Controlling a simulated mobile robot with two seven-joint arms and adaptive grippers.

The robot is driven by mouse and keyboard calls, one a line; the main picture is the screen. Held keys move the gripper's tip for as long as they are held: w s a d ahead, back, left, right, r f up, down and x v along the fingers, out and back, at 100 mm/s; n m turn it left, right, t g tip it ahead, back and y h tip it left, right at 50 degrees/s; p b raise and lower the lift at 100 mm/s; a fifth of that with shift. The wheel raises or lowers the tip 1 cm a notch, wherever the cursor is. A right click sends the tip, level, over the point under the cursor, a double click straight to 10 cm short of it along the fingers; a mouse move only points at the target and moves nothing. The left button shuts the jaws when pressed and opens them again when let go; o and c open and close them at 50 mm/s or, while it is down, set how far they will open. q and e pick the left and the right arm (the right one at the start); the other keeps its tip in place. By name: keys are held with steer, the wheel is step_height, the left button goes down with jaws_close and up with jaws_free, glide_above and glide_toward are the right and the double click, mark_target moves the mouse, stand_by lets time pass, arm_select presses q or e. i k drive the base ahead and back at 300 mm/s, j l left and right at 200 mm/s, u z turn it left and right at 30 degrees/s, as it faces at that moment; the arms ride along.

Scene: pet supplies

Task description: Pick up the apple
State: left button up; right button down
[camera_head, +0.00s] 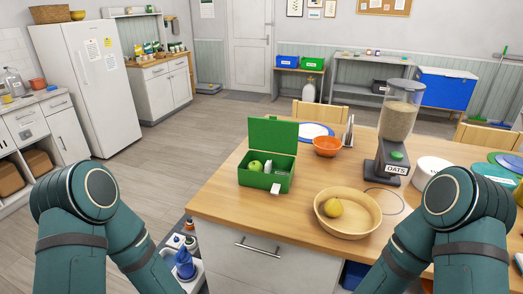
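A green apple (255,166) sits inside an open green box (263,182) on the wooden table, toward its left side. A second, smaller green round thing beside it in the box is too small to tell for sure. The box lid stands raised at the back. My two arms come in at the lower left and lower right, in front of the table. Neither gripper shows in the view.
An orange bowl (327,146), an oats dispenser (397,130) and a white bowl (432,170) stand farther back. Bare tabletop (230,207) lies in front of the box.

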mark_target(255, 166)
steer(key=i+j, duration=0.2)
steer(key=j, duration=0.15)
steer(key=i+j, duration=0.2)
steer(key=j, duration=0.2)
steer(key=i+j+z, duration=0.25)
steer(key=j+z, duration=0.25)
steer(key=j, duration=0.2)
